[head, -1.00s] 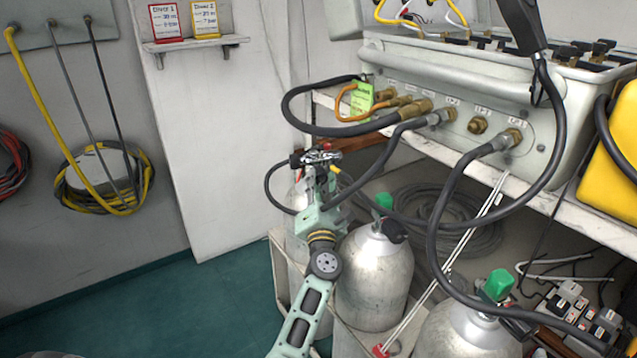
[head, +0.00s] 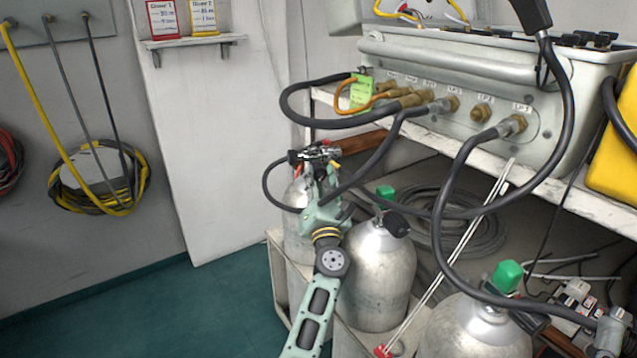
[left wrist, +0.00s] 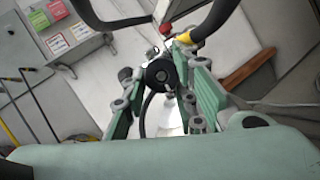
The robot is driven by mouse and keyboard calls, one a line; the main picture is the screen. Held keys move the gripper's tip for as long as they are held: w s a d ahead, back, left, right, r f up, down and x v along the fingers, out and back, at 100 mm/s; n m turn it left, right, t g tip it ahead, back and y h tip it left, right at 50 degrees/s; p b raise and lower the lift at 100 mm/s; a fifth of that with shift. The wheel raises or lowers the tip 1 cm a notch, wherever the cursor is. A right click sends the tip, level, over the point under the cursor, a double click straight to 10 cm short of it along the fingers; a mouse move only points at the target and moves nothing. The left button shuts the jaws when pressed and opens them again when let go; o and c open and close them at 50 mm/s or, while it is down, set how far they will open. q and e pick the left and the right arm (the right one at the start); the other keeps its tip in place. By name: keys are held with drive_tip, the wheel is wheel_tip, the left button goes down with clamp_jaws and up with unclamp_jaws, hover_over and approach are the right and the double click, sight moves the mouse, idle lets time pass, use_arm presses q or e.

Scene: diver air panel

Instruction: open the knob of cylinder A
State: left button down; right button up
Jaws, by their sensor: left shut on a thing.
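The leftmost silver cylinder (head: 296,225), which I take to be cylinder A, stands in the rack under the shelf, partly hidden by my left arm. My left gripper (head: 320,168) is at its valve on top. In the left wrist view, the round black knob (left wrist: 161,75) sits between the green fingers of my left gripper (left wrist: 163,88), which is shut on it. How far the knob is turned cannot be told. A black hose and a valve fitting with red and yellow parts lie just beyond the fingers.
Two more silver cylinders, the middle one (head: 376,285) and the right one (head: 470,335), stand to the right. Black hoses (head: 455,215) loop from the grey air panel (head: 470,95) above them. Coiled hoses hang on the left wall. The green floor (head: 200,315) at left is clear.

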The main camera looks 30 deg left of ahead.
use_arm(q)
drive_tip(key=shift+s+a+r, duration=0.1)
drive_tip(key=shift+a+r, duration=0.1)
drive_tip(key=shift+r, duration=0.05)
drive_tip(key=c, duration=1.5)
unclamp_jaws()
drive_tip(key=shift+f, duration=0.1)
drive_tip(key=shift+s+d+f, duration=0.1)
drive_tip(key=shift+s+d, duration=0.05)
drive_tip(key=shift+d, duration=0.1)
drive_tip(key=v, duration=0.7)
drive_tip(key=shift+a, duration=0.1)
drive_tip(key=shift+s, duration=0.1)
